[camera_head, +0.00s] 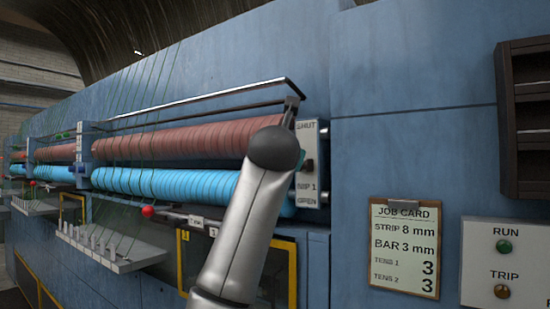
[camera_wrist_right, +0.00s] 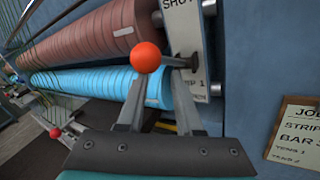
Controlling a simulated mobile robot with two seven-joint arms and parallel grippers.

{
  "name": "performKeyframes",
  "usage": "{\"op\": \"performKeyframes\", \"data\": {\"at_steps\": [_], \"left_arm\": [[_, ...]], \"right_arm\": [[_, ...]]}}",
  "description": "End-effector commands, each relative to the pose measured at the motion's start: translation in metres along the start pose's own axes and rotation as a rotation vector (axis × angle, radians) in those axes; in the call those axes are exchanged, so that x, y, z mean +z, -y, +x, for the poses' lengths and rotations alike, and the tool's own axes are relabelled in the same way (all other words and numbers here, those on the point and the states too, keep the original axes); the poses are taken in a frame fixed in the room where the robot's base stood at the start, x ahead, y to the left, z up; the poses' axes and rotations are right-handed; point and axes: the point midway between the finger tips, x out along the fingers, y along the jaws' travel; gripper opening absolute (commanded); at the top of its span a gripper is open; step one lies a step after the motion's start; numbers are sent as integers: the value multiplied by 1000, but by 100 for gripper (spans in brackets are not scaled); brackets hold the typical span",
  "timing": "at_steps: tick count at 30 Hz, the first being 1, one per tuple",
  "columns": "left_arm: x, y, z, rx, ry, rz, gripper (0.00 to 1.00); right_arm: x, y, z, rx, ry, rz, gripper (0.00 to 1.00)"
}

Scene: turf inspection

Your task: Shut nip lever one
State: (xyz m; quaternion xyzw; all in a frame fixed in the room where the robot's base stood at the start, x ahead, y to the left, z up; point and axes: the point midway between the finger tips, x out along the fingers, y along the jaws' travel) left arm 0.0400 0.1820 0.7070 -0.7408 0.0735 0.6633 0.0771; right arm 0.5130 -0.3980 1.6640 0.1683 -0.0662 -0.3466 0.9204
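The nip 1 plate (camera_head: 307,185) is white, marked SHUT at the top and OPEN at the bottom, at the right end of the red and blue rollers. Its lever (camera_wrist_right: 182,62) is a dark rod from the plate, with an orange-red ball knob (camera_wrist_right: 146,57) in the right wrist view. My right gripper (camera_wrist_right: 160,78) has its fingers apart. The knob shows at the fingertips, overlapping the left finger; I cannot tell whether they touch. In the head view my right gripper (camera_head: 291,108) is beside the plate and my arm hides the knob. My left gripper is out of view.
Another red ball knob (camera_head: 148,211) stands lower left. The red roller (camera_head: 190,139) lies above the blue roller (camera_head: 165,183), with a metal rail (camera_head: 195,101) above. A job card (camera_head: 405,245), RUN/TRIP panel (camera_head: 505,262) and dark rack (camera_head: 527,115) are at right.

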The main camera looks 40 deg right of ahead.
Motion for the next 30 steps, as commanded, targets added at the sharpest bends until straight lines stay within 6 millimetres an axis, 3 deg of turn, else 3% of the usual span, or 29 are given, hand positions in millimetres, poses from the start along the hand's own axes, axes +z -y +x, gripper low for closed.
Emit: {"op": "performKeyframes", "data": {"at_steps": [3,9,20,23,30], "left_arm": [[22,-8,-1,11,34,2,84],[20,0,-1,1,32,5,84],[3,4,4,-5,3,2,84],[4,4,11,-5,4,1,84],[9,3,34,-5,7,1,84]], "right_arm": [[0,-1,0,2,0,0,49],[-1,-1,0,2,-3,0,71],[-3,-2,-6,4,-3,1,71],[-3,-1,-20,4,-1,3,71],[-4,0,-77,7,0,5,71]]}}
